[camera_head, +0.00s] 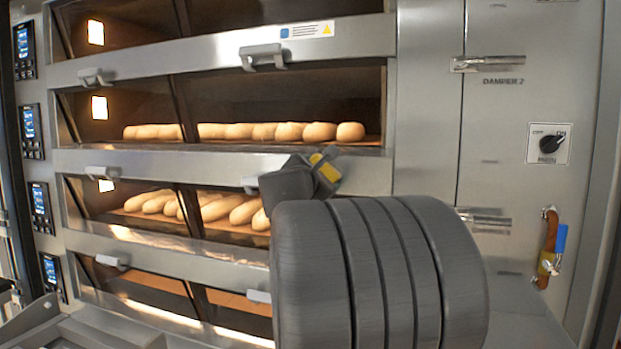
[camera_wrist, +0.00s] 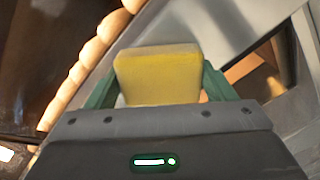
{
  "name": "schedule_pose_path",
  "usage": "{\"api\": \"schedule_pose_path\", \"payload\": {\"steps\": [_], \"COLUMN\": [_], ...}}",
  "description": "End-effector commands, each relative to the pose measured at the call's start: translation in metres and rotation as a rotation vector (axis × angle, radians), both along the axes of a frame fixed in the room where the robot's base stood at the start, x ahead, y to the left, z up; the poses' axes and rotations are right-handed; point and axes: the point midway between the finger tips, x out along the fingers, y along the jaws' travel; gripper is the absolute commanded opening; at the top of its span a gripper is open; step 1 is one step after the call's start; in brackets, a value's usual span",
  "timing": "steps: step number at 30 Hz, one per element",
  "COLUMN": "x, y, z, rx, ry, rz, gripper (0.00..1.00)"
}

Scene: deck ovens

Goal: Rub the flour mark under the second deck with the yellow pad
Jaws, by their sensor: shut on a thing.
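My gripper (camera_wrist: 160,98) is shut on the yellow pad (camera_wrist: 157,75), which sits between its two green fingers in the wrist view. In the head view a bit of the yellow pad (camera_head: 326,168) shows past the dark end of my arm, in front of the steel band between two decks. The flour mark is not visible; my arm and gripper cover part of that band. Whether the pad touches the steel cannot be told. The second deck from the top holds a row of loaves (camera_head: 270,131) behind glass.
The deck below holds more loaves (camera_head: 222,207); the lowest looks empty. Door handles (camera_head: 262,56) stick out from the bands. On the right are a steel panel with a dark knob (camera_head: 549,144), latches (camera_head: 487,63) and a blue-handled valve (camera_head: 560,240).

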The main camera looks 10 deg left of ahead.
Motion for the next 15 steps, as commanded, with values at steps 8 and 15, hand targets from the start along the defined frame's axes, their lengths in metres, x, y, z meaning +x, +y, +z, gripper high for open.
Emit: {"api": "schedule_pose_path", "payload": {"steps": [8,15], "x": [0.001,0.003], "y": [-0.009,0.003], "z": [-0.001,0.001], "rx": [0.001,0.000], "ry": [-0.001,-0.001], "rz": [0.001,0.002], "gripper": [0.58,0.58]}}
